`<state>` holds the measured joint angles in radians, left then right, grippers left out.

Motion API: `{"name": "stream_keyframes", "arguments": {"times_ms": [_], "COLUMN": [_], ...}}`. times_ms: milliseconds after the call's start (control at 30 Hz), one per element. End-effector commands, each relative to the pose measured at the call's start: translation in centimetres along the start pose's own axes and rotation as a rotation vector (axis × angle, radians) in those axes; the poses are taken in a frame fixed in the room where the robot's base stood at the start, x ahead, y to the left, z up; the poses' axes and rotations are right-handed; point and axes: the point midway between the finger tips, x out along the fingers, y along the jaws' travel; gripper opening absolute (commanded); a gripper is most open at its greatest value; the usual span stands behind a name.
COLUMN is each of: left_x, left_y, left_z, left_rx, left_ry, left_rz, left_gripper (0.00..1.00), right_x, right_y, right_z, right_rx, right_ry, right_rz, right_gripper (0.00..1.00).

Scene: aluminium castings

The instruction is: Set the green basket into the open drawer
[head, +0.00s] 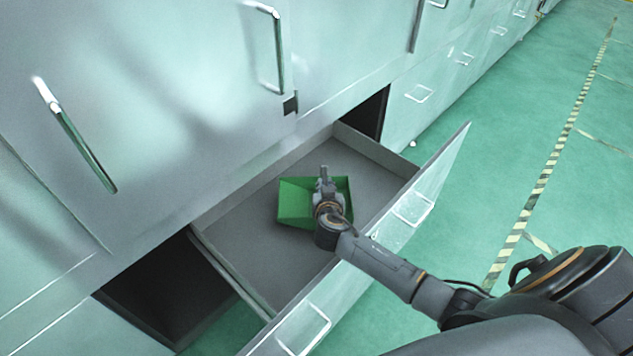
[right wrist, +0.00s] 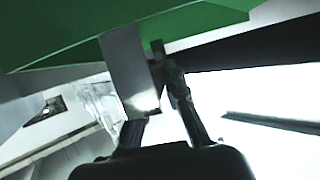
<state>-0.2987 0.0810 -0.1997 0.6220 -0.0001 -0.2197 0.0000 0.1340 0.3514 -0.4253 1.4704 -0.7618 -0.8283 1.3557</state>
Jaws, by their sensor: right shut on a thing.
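The green basket (head: 295,203) is over the inside of the open drawer (head: 260,249) in the head view. My right gripper (head: 324,180) reaches over the drawer front and is shut on the basket, hiding part of it. I cannot tell whether the basket touches the drawer floor. In the right wrist view, the green basket (right wrist: 200,22) fills the top, with my right gripper (right wrist: 158,72) at its edge. The drawer is pulled out, and the rest of its floor looks bare. My left gripper is not in view.
Pale cabinets with bar handles (head: 75,135) rise behind the drawer. The drawer front (head: 405,215) stands between my arm and the drawer's inside. Dark openings (head: 165,285) lie beside the drawer. Green floor with a striped line (head: 540,185) is clear at right.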

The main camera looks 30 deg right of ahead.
Motion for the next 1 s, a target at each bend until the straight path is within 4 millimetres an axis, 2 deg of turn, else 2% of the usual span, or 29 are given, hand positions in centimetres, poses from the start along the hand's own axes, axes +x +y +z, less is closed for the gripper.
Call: {"name": "stream_keyframes", "arguments": {"times_ms": [200,333,667,700,800,1000], "left_x": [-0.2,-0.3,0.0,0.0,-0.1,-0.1], "left_y": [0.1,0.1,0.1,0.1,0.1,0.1], "left_z": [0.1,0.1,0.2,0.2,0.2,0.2], "left_rx": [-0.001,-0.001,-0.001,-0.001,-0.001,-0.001], "left_ry": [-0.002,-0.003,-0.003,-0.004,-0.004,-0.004], "left_rz": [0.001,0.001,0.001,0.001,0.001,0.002], "left_gripper": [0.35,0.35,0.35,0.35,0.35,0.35], "right_x": [2.2,2.6,2.7,2.7,2.6,2.6], "right_y": [-2.5,-2.4,-2.4,-2.4,-2.4,-2.4], "right_z": [-1.3,-0.1,0.2,0.4,0.3,0.3], "right_rx": [0.001,-0.002,0.001,0.000,0.000,0.000], "right_ry": [0.005,0.002,0.003,0.000,0.000,0.000], "right_rz": [-0.001,0.000,-0.001,-0.001,-0.001,-0.001], "right_gripper": [0.00,0.00,0.00,0.15,0.35,0.35]}}
